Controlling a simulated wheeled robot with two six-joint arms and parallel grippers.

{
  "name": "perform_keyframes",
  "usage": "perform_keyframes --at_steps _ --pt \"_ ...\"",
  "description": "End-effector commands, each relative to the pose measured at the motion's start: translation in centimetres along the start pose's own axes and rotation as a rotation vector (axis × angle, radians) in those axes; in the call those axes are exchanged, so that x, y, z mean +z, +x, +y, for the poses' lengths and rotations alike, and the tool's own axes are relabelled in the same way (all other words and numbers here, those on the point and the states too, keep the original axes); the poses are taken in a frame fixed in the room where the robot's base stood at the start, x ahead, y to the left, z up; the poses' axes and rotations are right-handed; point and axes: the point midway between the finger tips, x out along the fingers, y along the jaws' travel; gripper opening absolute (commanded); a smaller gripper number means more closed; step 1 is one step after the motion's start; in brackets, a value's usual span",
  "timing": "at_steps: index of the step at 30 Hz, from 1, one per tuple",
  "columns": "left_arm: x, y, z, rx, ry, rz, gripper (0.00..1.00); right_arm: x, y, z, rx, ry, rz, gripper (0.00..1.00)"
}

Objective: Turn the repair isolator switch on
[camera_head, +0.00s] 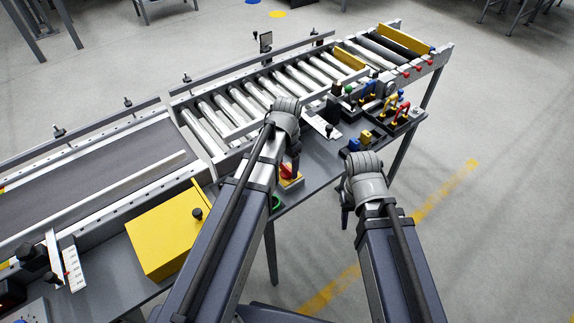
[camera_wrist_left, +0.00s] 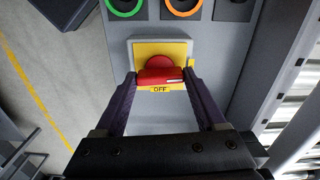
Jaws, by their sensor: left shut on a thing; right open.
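The repair isolator switch is a red rotary handle on a yellow plate (camera_head: 290,182) on the grey bench edge, partly hidden behind my left gripper (camera_head: 291,168). In the left wrist view the red handle (camera_wrist_left: 160,76) lies crosswise on its yellow plate (camera_wrist_left: 147,49), with the word OFF on the label (camera_wrist_left: 160,89) below. My left gripper (camera_wrist_left: 160,84) is shut on the handle, one finger at each end. My right gripper (camera_head: 346,212) is open and empty, over the floor in front of the bench; its fingertips are hard to make out.
A green ring (camera_wrist_left: 125,7) and an orange ring (camera_wrist_left: 183,7) lie beyond the switch. A yellow box (camera_head: 165,235) stands left on the bench. Coloured padlocks (camera_head: 402,108) stand to the right. A roller conveyor (camera_head: 240,105) runs behind. The floor at right is clear.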

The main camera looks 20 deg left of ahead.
Motion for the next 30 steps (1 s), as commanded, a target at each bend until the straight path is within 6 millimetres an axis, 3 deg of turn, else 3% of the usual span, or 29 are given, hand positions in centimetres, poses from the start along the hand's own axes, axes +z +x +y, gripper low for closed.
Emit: perform_keyframes --at_steps 24,25,30 --pt "0.02 0.01 0.02 0.0 0.107 -0.001 0.17 0.0 0.01 0.0 0.0 0.0 0.0 0.5" --pt "0.02 0.01 0.02 0.0 0.106 -0.001 0.75 0.0 0.01 0.0 0.0 0.0 0.0 0.5" --pt "0.01 0.01 0.01 0.0 0.105 0.0 0.94 0.0 0.01 0.0 0.0 0.0 0.0 0.5"
